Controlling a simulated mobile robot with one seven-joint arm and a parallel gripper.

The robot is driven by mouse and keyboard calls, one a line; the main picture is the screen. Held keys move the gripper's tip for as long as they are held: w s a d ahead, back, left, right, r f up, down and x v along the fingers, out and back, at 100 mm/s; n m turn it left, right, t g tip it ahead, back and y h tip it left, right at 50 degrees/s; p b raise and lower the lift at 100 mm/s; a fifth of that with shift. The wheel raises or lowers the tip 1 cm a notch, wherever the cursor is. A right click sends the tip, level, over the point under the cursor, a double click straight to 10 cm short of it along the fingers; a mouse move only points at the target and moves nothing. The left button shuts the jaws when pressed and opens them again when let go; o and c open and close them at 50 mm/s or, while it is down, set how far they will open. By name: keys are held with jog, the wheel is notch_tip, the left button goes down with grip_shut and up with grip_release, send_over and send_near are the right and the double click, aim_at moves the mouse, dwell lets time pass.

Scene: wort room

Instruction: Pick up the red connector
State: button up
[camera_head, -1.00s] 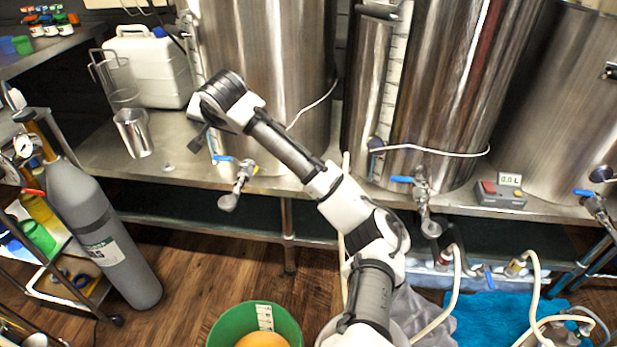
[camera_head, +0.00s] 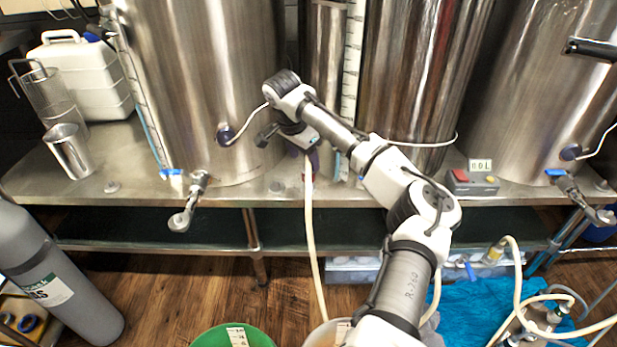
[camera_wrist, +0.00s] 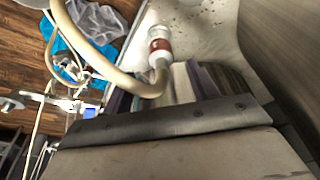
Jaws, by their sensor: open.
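The red connector (camera_wrist: 160,47) is a pale fitting with a red band, on the end of a cream hose (camera_wrist: 110,70). In the wrist view it lies by the pale steel bench top, just beyond my gripper (camera_wrist: 170,88). The hose bends across in front of the jaws. In the head view my gripper (camera_head: 309,158) points down at the bench front, between two tanks. The hose (camera_head: 312,235) rises from the floor to it; the connector's end is largely hidden there. My gripper is open, and I see nothing clamped in it.
Steel tanks (camera_head: 205,80) stand close behind my gripper on the bench (camera_head: 130,195), with a valve (camera_head: 190,200) to the left. A red-and-grey meter box (camera_head: 472,182) stands right. Below are a green bucket (camera_head: 235,338), blue cloth (camera_head: 475,310) and a grey cylinder (camera_head: 55,275).

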aim_at(306, 165)
jog(key=x, duration=0.5)
jog(key=shift+w+d+f+b, duration=0.1)
jog(key=shift+w+f+b, duration=0.05)
jog(key=shift+f+b, duration=0.25)
jog(key=shift+r, duration=0.1)
jog(key=c, duration=1.2)
